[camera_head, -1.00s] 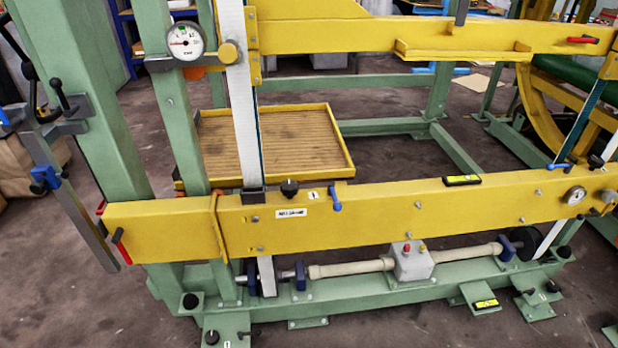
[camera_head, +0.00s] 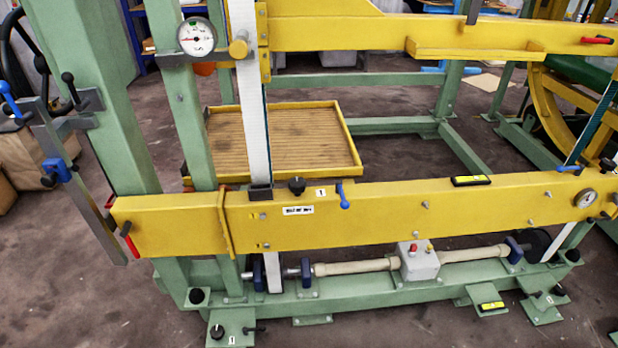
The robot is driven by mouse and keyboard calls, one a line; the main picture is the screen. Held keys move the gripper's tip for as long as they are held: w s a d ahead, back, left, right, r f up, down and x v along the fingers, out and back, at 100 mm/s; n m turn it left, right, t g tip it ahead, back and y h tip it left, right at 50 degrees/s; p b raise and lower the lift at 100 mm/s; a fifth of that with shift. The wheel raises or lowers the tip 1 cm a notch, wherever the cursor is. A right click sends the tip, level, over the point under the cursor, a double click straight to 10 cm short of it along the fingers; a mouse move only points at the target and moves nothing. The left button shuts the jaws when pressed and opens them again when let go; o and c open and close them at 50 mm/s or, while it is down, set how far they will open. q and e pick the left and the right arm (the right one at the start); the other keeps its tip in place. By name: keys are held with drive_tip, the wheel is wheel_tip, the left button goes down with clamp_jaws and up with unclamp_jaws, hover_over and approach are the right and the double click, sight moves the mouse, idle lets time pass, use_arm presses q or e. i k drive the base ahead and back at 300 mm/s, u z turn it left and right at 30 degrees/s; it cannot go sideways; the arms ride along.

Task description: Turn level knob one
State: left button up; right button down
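A small black knob (camera_head: 217,331) sits on a green foot plate (camera_head: 238,323) at the bottom left, beside a white label marked 1 (camera_head: 232,340). A thin black handle (camera_head: 254,329) sticks out to the right of this plate. Another black knob (camera_head: 297,186) stands on top of the yellow beam (camera_head: 380,219), next to a second label marked 1 (camera_head: 320,192). I cannot tell which of the two is level knob one. Neither of my grippers is in view, and nothing touches either knob.
A green frame post (camera_head: 95,100) rises at the left, with a clamp bar (camera_head: 85,205) beside it. A round gauge (camera_head: 197,37) is on the upright. A grey box with buttons (camera_head: 418,262) sits on the lower rail. The floor in front is clear.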

sight(296, 184)
drive_tip(key=u, duration=0.15)
drive_tip(key=k, duration=0.4)
drive_tip(key=z, duration=1.1)
drive_tip(key=i, duration=1.85)
drive_tip(key=u, duration=0.2)
